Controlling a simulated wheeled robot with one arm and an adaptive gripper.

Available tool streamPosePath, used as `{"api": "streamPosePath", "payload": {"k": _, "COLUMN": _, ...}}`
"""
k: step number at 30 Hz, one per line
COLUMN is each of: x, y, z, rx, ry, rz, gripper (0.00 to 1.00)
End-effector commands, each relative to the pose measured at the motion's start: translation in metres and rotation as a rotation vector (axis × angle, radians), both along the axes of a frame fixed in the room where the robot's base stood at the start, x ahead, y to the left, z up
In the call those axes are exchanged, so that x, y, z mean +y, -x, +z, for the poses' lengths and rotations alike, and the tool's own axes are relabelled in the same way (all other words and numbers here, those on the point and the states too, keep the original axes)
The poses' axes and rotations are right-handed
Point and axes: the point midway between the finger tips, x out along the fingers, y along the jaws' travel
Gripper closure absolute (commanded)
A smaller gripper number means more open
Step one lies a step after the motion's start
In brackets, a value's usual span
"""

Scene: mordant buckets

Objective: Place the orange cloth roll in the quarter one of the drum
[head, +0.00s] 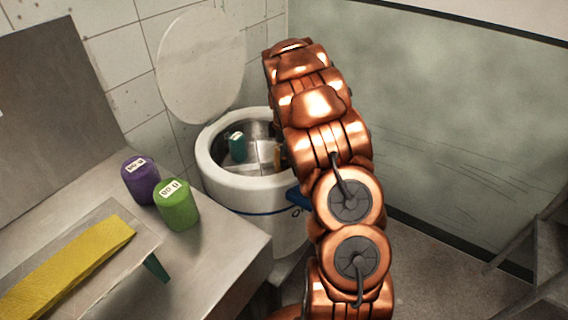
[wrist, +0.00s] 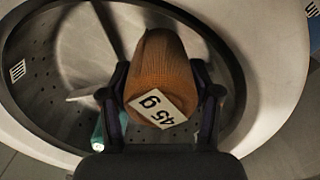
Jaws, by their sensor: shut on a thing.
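My gripper (wrist: 160,100) is shut on the orange cloth roll (wrist: 158,62), which bears a "45 g" label, in the wrist view. The roll is over the open drum (wrist: 40,80), whose perforated inner wall and dividers show around it. In the head view the white drum (head: 215,180) stands with its round lid (head: 200,65) raised. My arm hides its right side and the gripper. A teal roll (head: 237,146) sits inside the drum at the left. A small part of an orange-brown thing (head: 278,156) shows at the drum's right. I cannot tell which quarter the roll is over.
A purple roll (head: 140,185) and a green roll (head: 177,210) stand upright on the bench (head: 225,255) left of the drum. A yellow cloth (head: 75,265) lies on a board there. A metal frame (head: 540,255) stands at the right edge.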

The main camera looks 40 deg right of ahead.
Motion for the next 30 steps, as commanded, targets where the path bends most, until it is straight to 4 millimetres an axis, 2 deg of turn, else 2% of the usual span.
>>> {"api": "streamPosePath", "payload": {"k": 12, "x": 0.0, "y": 0.001, "z": -0.041, "rx": 0.003, "ry": -0.002, "rz": 0.0, "gripper": 0.83}}
{"api": "streamPosePath", "payload": {"k": 24, "x": 0.0, "y": 0.0, "z": -0.047, "rx": 0.001, "ry": -0.001, "rz": 0.001, "gripper": 0.83}}
{"api": "streamPosePath", "payload": {"k": 25, "x": 0.0, "y": 0.0, "z": -0.046, "rx": 0.0, "ry": 0.0, "rz": 0.001, "gripper": 0.34}}
{"api": "streamPosePath", "payload": {"k": 27, "x": 0.0, "y": 0.0, "z": -0.046, "rx": 0.0, "ry": 0.0, "rz": 0.001, "gripper": 0.27}}
{"api": "streamPosePath", "payload": {"k": 30, "x": 0.0, "y": 0.0, "z": -0.046, "rx": 0.0, "ry": 0.0, "rz": 0.001, "gripper": 0.27}}
